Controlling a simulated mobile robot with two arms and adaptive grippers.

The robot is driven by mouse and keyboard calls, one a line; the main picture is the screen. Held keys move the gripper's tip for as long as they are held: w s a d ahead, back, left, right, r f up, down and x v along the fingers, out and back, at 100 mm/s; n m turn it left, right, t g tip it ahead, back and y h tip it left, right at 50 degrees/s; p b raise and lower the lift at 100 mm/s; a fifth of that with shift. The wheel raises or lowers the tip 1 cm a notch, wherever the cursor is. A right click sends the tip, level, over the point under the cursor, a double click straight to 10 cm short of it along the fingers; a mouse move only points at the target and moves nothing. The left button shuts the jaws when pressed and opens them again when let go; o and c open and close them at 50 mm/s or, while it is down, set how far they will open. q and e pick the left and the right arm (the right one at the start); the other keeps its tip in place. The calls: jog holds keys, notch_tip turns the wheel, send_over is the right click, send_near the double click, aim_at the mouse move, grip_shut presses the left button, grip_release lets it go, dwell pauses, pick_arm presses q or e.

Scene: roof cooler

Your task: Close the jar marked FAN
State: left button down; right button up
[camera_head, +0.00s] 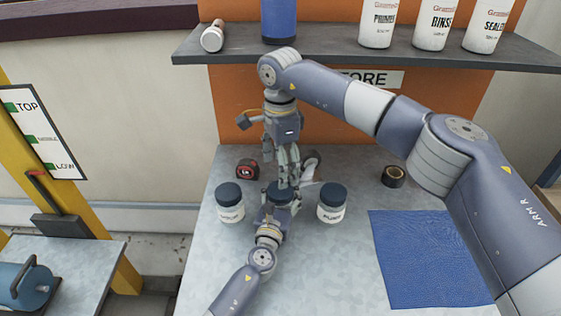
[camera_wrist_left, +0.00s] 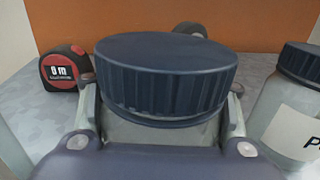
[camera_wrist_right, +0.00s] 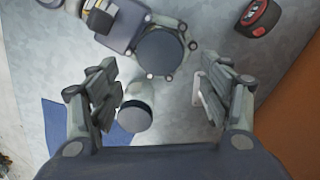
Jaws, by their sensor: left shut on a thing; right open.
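A jar with a ribbed dark blue lid (camera_wrist_left: 165,75) stands in the middle of the row, its label hidden. My left gripper (camera_head: 278,207) is shut on this jar's body below the lid. The lid sits on top of the jar; I cannot tell how tightly. My right gripper (camera_head: 287,178) points down above this lid, with its fingers open and empty. In the right wrist view the lid (camera_wrist_right: 161,52) lies beyond the open fingers. A left jar (camera_head: 230,206) and a right jar (camera_head: 331,206) both have dark lids. I cannot read FAN on any label.
A red tape measure (camera_head: 247,169) and a black tape roll (camera_head: 394,176) lie at the back of the grey bench. A blue mat (camera_head: 430,258) covers its right side. A shelf (camera_head: 340,50) with several bottles hangs above, close to my right arm.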

aim_at(280, 203)
notch_tip(280, 203, down, 7)
jog(key=shift+f, duration=0.1)
dwell(0.3)
